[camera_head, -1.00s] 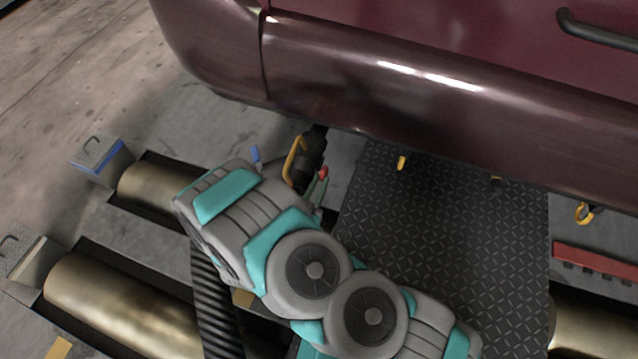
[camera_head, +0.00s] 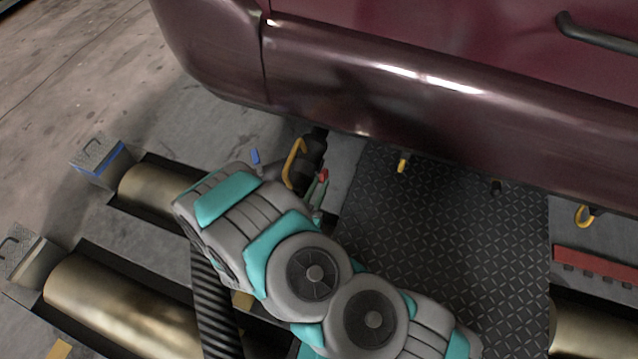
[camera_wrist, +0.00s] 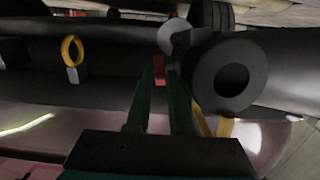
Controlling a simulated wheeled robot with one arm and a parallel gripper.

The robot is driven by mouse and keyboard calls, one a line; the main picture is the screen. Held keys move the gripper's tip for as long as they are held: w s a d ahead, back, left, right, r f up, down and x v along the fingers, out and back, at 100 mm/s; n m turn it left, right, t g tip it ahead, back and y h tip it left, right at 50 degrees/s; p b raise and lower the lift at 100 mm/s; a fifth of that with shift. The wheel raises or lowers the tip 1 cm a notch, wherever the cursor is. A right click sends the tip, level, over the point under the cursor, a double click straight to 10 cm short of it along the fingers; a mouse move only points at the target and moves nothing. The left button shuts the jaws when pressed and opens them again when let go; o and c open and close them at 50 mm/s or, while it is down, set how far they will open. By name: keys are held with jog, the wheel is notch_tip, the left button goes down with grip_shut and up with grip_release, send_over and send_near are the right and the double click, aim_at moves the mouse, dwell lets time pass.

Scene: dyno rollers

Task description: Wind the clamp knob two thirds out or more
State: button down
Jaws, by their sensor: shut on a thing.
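The clamp knob appears to be the small red piece (camera_wrist: 160,68) between my fingertips in the wrist view; it also shows as a red tip in the head view (camera_head: 323,174). My gripper (camera_wrist: 160,62) has its two green fingers on either side of it and is shut on it. Beside the knob is a black round nozzle (camera_head: 313,152) with a yellow handle (camera_head: 293,162). Its open end (camera_wrist: 228,82) faces the wrist camera. The knob's screw thread cannot be made out.
The maroon car body (camera_head: 400,80) overhangs close above. A black tread plate (camera_head: 440,240) lies to the right. Brass rollers (camera_head: 120,300) lie at left, with a ribbed black hose (camera_head: 212,300) beside my arm. A yellow ring (camera_wrist: 72,50) shows left of my fingers.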

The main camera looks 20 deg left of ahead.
jog(key=shift+a, duration=0.1)
jog(key=c, duration=1.1)
grip_release()
jog(key=shift+s+a+r, duration=0.15)
jog(key=shift+s, duration=1.8)
jog(key=shift+s+a+r, duration=0.1)
jog(key=shift+s+r, duration=0.05)
jog(key=shift+s, duration=1.8)
